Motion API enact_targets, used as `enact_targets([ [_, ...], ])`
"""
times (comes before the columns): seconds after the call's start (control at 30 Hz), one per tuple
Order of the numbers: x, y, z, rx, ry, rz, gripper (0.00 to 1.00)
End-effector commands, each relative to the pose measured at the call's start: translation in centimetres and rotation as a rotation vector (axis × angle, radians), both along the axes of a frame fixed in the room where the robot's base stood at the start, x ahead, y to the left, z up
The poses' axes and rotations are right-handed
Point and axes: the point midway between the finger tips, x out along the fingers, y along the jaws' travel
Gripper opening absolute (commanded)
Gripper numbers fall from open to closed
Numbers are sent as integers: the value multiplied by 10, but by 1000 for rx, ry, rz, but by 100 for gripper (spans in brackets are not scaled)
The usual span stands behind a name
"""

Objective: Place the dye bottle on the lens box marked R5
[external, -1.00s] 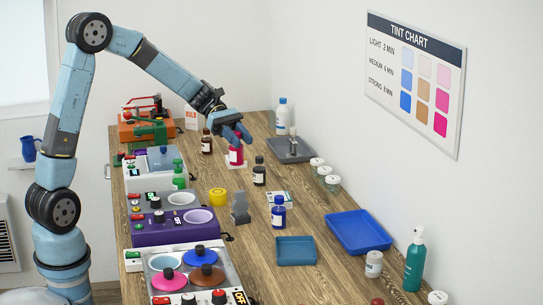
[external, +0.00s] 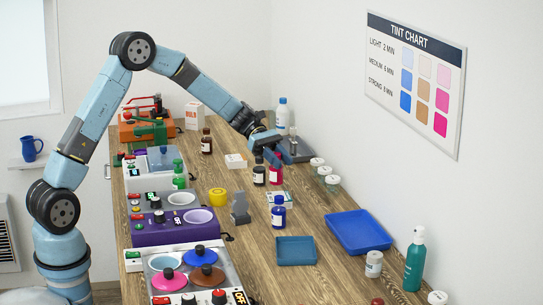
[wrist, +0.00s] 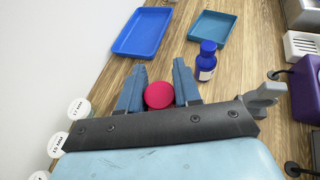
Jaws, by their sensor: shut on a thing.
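My gripper (external: 270,157) points down, shut on a magenta dye bottle (external: 276,175) with a white label. In the wrist view its round magenta top (wrist: 159,95) shows between the two blue fingers. The bottle is upright, just behind a small white and teal box (external: 283,197); whether it touches anything below I cannot tell. Another small white box (external: 236,161) lies on the bench to the left. The markings on both boxes are too small to read, so I cannot tell which is R5. Neither box can be made out in the wrist view.
A dark brown bottle (external: 259,171) stands close left of the held bottle. A blue bottle (external: 278,213) stands in front of the teal-marked box. White-lidded jars (external: 317,163) are to the right. A grey tray (external: 295,150) is behind. Bare wood lies near the teal tray (external: 296,251).

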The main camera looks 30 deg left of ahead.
Motion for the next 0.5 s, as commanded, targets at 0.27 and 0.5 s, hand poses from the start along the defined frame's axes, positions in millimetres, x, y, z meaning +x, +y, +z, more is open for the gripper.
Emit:
enact_targets([
  [0.27,9,-6,-13,0,0,-1,0],
  [0.5,8,-5,-41,0,1,0,0],
])
